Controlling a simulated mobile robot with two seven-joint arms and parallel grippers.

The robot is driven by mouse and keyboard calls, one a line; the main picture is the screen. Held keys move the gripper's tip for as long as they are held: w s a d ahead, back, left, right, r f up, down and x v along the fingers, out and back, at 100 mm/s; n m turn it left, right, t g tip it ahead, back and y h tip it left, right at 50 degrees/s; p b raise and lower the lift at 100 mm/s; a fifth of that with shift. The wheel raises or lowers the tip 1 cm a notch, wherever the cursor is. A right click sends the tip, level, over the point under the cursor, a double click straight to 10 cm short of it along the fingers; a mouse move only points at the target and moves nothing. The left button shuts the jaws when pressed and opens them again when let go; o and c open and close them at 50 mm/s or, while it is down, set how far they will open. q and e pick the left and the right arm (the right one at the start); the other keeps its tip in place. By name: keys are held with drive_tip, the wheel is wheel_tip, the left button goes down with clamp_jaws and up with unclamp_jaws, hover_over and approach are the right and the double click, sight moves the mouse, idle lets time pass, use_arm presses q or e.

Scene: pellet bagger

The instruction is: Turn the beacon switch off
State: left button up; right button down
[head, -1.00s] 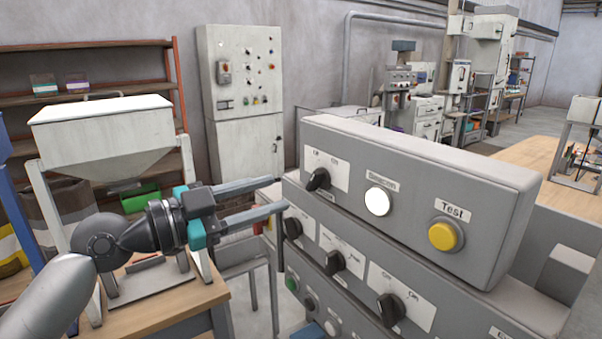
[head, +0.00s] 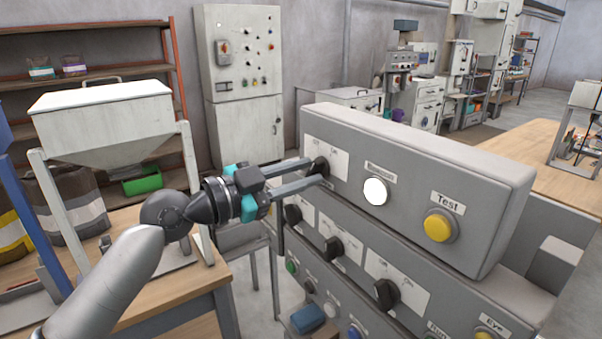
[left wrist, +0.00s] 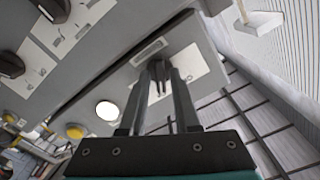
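The beacon switch (head: 319,166) is a black rotary knob on a white plate at the upper left of the grey control box (head: 415,165). The Off and On marks above it are too small to read surely. The white Beacon lamp (head: 375,191) to its right looks bright. My left gripper (head: 317,170) has its two fingertips on either side of the knob and looks closed on it. In the left wrist view the knob (left wrist: 158,68) sits between the fingertips, partly hidden, so its setting is hard to tell. My right gripper is in neither view.
A yellow Test button (head: 439,226) is at the box's right. Lower panels carry more black knobs (head: 387,292) and coloured buttons close below my gripper. A hopper (head: 108,125) on a wooden bench stands at the left. A cabinet (head: 243,85) is behind.

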use_arm(q)
clamp_jaws()
idle(0.5)
drive_tip(key=n, duration=0.3)
drive_tip(key=n+p, duration=0.1)
drive_tip(key=n, duration=0.1)
drive_tip(key=shift+n, duration=0.4)
drive_tip(key=n+p, duration=0.2)
drive_tip(key=n, duration=0.4)
idle(0.4)
